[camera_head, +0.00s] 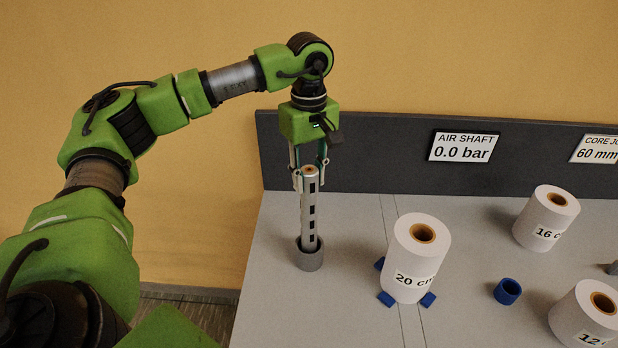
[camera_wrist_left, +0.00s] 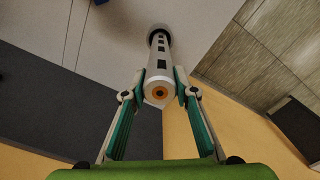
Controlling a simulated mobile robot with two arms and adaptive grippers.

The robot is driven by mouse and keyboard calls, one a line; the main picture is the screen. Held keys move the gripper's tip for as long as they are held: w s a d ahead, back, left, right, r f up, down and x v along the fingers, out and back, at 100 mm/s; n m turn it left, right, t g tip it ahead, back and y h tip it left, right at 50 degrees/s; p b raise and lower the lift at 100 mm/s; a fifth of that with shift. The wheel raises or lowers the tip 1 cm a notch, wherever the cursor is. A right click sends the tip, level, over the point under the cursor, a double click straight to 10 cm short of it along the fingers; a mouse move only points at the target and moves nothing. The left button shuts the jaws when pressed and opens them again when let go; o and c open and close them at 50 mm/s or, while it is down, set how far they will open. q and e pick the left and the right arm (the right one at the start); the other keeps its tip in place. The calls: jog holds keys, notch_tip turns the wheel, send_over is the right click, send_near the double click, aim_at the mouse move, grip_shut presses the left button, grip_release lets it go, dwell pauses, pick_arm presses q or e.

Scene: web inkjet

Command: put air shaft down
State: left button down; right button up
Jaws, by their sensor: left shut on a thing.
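The air shaft (camera_head: 309,218) is a silver rod with dark square patches. It stands upright, its lower end in a grey round holder (camera_head: 309,258) at the left of the table. How deep it sits in the holder I cannot tell. My left gripper (camera_head: 311,184) comes from above and is shut on the top end of the shaft. In the left wrist view the shaft (camera_wrist_left: 158,72) runs away from between the two fingers, its end face with an orange ring facing the camera. My right gripper is not in view.
A paper roll marked 20 cm (camera_head: 416,255) stands right of the holder between blue blocks (camera_head: 387,299). A 16 cm roll (camera_head: 546,217), a 12 cm roll (camera_head: 588,314) and a blue ring (camera_head: 508,291) are farther right. A dark back panel (camera_head: 380,155) carries signs, one reading AIR SHAFT 0.0 bar (camera_head: 464,147).

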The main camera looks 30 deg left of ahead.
pick_arm(q)
jog(key=shift+f, duration=0.55)
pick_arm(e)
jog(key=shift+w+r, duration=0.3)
pick_arm(q)
jog(key=shift+f, duration=0.2)
jog(key=c, duration=1.6)
grip_release()
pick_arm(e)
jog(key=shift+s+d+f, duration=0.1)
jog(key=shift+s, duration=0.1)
